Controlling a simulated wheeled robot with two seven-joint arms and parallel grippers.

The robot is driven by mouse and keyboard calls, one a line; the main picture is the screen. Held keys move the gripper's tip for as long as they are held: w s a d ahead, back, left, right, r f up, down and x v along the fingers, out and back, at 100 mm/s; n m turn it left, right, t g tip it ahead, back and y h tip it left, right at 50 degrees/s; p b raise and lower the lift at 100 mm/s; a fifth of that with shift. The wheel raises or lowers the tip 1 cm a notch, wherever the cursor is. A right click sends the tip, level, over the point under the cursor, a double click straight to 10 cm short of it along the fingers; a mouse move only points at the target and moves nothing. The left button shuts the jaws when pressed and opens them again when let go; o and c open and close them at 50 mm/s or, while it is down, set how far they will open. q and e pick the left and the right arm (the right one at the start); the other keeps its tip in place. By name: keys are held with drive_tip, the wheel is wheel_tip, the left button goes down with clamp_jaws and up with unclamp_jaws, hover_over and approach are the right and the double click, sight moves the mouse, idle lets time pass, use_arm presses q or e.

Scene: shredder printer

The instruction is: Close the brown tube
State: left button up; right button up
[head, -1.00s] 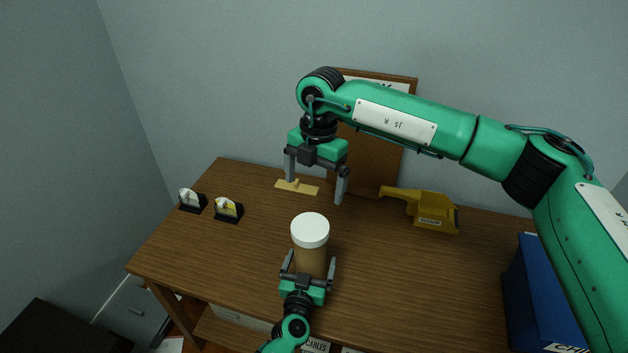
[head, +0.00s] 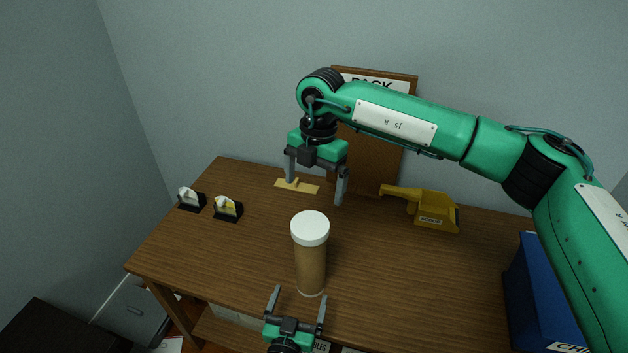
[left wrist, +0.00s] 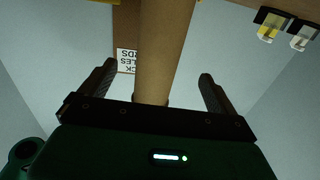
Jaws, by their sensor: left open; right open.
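The brown tube (head: 311,268) stands upright on the wooden desk, with a white cap (head: 310,228) on its top end. In the left wrist view the brown tube (left wrist: 165,50) rises ahead of the jaws. My left gripper (head: 296,300) is open and empty, just in front of the tube's lower part and apart from it; its fingers also show in the left wrist view (left wrist: 160,85). My right gripper (head: 316,185) is open and empty above the desk, behind and above the tube. Whether the cap is fully seated cannot be told.
A flat yellow piece (head: 297,186) lies under my right gripper. Two small black holders (head: 228,209) stand at left. A brown board (head: 372,160) leans at the wall. A blue box (head: 540,300) is at right.

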use_arm(q)
drive_tip(key=shift+v, duration=1.15)
